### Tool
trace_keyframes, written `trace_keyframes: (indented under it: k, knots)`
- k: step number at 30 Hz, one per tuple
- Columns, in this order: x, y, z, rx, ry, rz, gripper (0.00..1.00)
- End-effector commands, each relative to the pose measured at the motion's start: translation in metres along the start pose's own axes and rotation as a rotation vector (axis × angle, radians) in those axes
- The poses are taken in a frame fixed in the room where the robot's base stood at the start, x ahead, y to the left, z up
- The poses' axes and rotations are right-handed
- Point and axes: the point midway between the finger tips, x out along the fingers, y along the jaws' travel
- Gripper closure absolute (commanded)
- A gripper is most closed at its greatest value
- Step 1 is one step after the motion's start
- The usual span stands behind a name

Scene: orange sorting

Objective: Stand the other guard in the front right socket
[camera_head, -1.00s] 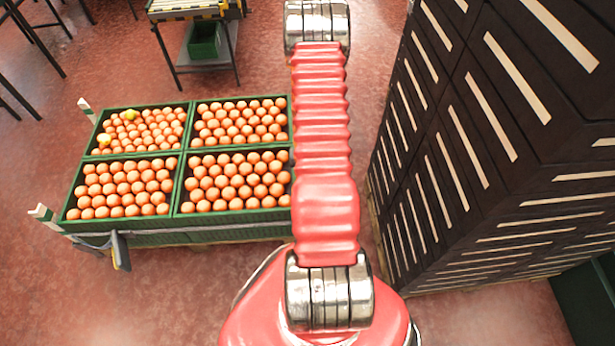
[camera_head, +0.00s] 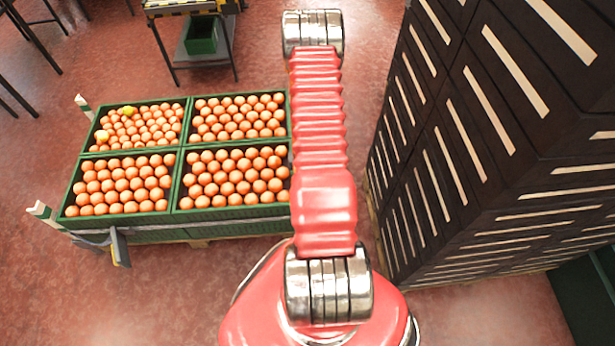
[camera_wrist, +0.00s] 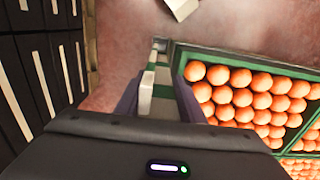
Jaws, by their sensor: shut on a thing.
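My gripper (camera_wrist: 157,98) is shut on a guard (camera_wrist: 147,88), a pale post with green on it, seen from above in the wrist view. The held guard is beside the corner of a green orange crate (camera_wrist: 178,52). A small metal piece shows near that corner; I cannot tell whether it is the socket or whether the guard's foot is in it. In the head view my arm hides my gripper and the crates' right side. Two white-and-green guards stand at the left, one at the back (camera_head: 84,108) and one at the front (camera_head: 43,211).
Green crates full of oranges (camera_head: 151,235) stand on a pallet, with a few yellow fruits at the back left. A tall stack of dark crates (camera_head: 470,150) rises close on the right. A table (camera_head: 186,8) stands behind. Red floor is open between.

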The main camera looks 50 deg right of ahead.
Motion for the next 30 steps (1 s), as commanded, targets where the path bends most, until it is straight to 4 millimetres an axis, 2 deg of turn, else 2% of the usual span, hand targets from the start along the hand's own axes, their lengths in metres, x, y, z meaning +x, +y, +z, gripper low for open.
trace_keyframes:
  k: [30]
  knots:
    - [0.050, -0.001, 0.000, -0.001, 0.000, 0.000, 1.00]
